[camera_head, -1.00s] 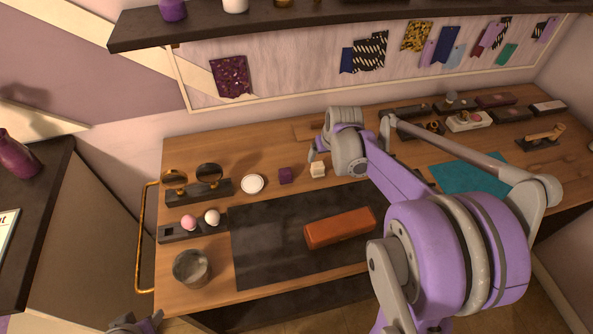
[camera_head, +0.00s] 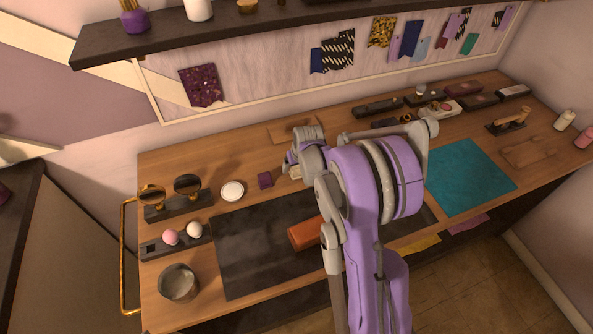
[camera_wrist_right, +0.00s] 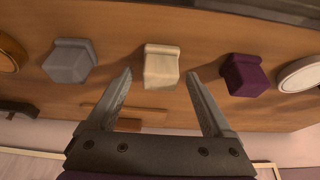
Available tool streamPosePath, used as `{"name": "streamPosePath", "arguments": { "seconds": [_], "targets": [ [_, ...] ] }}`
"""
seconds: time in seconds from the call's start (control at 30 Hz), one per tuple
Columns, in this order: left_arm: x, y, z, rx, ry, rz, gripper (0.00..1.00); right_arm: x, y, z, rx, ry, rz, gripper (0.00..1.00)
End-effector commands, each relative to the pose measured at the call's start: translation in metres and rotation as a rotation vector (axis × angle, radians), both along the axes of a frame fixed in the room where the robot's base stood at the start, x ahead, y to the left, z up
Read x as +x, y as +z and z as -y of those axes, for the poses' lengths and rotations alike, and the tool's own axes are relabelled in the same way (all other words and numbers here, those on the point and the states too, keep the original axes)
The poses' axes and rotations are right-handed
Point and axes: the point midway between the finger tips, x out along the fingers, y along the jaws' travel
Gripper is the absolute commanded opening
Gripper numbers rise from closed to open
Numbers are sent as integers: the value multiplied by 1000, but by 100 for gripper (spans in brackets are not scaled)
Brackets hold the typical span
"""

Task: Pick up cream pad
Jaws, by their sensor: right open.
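The cream pad (camera_wrist_right: 162,66) is a small pale block with a raised back edge, in the middle of the right wrist view. In the head view only a bit of the cream pad (camera_head: 295,173) shows beside my right gripper (camera_head: 287,163). In the right wrist view my right gripper (camera_wrist_right: 160,77) is open and empty. Its fingertips lie to either side of the pad in the picture, with gaps on both sides. I cannot tell how far above the pad they are. My left gripper is not in view.
A purple pad (camera_wrist_right: 242,75) and a grey pad (camera_wrist_right: 70,62) stand on either side of the cream one. A white round dish (camera_head: 232,190) lies left of the purple pad. A dark mat (camera_head: 255,250) with an orange-brown block (camera_head: 305,233) lies in front.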

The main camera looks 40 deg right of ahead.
Motion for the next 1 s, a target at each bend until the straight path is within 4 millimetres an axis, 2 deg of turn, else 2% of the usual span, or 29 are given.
{"name": "streamPosePath", "arguments": {
  "seconds": [0.27,0.37,0.7,0.77,1.0],
  "targets": [
    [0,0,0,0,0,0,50,1,-5,0,0,0,0,85],
    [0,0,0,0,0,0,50,1,-4,1,0,0,0,71],
    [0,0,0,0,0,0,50,1,-4,1,0,0,0,9],
    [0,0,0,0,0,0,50,1,-4,1,0,0,0,0],
    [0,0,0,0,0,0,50,1,-3,1,0,0,0,0]
  ]
}}
